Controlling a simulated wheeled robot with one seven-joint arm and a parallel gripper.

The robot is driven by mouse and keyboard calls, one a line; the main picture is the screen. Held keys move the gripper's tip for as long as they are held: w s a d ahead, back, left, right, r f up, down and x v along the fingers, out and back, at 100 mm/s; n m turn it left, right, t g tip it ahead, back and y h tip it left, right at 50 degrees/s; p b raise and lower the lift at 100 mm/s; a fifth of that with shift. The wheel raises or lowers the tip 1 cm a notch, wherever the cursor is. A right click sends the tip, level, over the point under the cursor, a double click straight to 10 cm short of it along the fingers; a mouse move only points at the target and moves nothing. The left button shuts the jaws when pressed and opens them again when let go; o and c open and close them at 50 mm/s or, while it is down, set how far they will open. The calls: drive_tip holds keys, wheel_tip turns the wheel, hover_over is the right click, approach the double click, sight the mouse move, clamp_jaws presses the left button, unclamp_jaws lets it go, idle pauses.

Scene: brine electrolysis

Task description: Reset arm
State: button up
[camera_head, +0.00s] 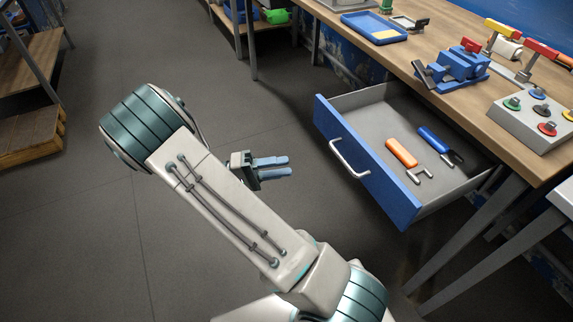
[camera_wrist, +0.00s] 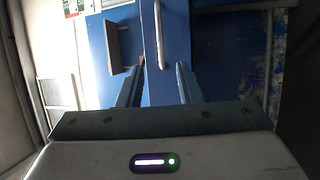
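My gripper (camera_head: 288,167) hangs in the free space left of the open blue drawer (camera_head: 377,172) in the head view. Its two fingers point right, toward the drawer front, and stand apart with nothing between them. In the wrist view the gripper (camera_wrist: 158,72) shows both fingers spread, with the blue drawer front (camera_wrist: 177,45) and its pale handle (camera_wrist: 160,35) beyond. The handle (camera_head: 349,158) is apart from the fingertips in the head view. My arm is bent, with its elbow toward the upper left.
The pulled-out drawer holds an orange-handled tool (camera_head: 401,153) and a blue-handled tool (camera_head: 434,140). The wooden workbench (camera_head: 400,55) above bears a blue tray (camera_head: 374,28), a blue vise (camera_head: 455,68) and a button box (camera_head: 530,119). A wooden shelf (camera_head: 30,135) stands far left. Floor between is clear.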

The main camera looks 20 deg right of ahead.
idle(0.4)
drive_tip(key=s+a+r+n+t+y+p, duration=0.1)
drive_tip(key=s+r+t+y+p, duration=0.2)
drive_tip(key=r+y+p, duration=0.3)
drive_tip(key=s+a+r+n+t+y+p, duration=0.1)
drive_tip(key=r+y+p, duration=0.5)
drive_tip(key=r, duration=0.6)
drive_tip(key=s+a+r+n+t+y+p, duration=0.1)
drive_tip(key=s+r+t+y+p, duration=0.4)
drive_tip(key=r, duration=0.5)
drive_tip(key=shift+s+n+t+y+p, duration=0.35)
drive_tip(key=shift+s+n+y, duration=0.5)
drive_tip(key=shift+s, duration=0.4)
drive_tip(key=shift+a, duration=0.1)
